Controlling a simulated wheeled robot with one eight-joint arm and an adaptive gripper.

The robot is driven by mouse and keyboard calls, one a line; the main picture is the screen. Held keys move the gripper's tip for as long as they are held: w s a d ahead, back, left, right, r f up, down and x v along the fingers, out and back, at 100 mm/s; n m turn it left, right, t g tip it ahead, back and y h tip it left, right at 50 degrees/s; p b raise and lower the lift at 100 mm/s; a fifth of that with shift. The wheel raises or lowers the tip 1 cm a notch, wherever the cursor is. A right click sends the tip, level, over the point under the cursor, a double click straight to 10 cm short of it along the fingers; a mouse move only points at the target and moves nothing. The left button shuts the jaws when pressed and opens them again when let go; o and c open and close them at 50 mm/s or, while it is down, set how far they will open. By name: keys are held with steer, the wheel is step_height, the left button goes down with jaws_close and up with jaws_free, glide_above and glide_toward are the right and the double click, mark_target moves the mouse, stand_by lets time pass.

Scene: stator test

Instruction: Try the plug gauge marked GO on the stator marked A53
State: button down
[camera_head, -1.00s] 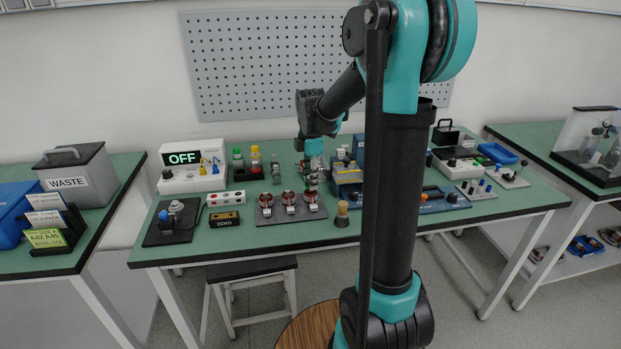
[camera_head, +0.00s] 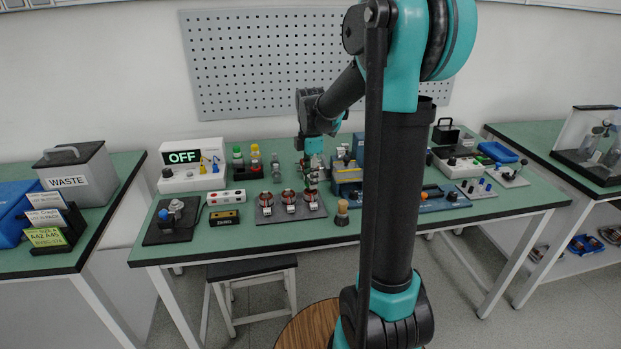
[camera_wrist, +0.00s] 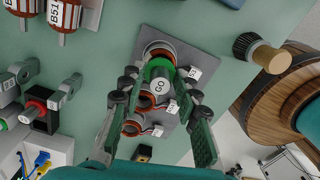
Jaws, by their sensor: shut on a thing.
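The GO plug gauge (camera_wrist: 158,86) has a grey handle marked GO and a green part (camera_wrist: 159,68). It is between the fingers of my gripper (camera_wrist: 160,92), which is shut on it. It overlaps the top stator (camera_wrist: 158,48) in the wrist view; I cannot tell whether it is inside the bore. That stator's tag (camera_wrist: 195,72) seems to end in 53, its first letter unclear. Two more red stators (camera_wrist: 138,114) sit along the same grey plate (camera_wrist: 185,58). In the head view my gripper (camera_head: 312,160) is above the plate's right end, and the gauge is hard to make out.
A gold and black knob-like object (camera_wrist: 262,54) stands beside the plate. The tester reading OFF (camera_head: 190,168) stands at the back left.

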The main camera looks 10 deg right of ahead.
steer(key=shift+r, duration=0.75)
stand_by(0.5)
steer(key=shift+r, duration=2.45)
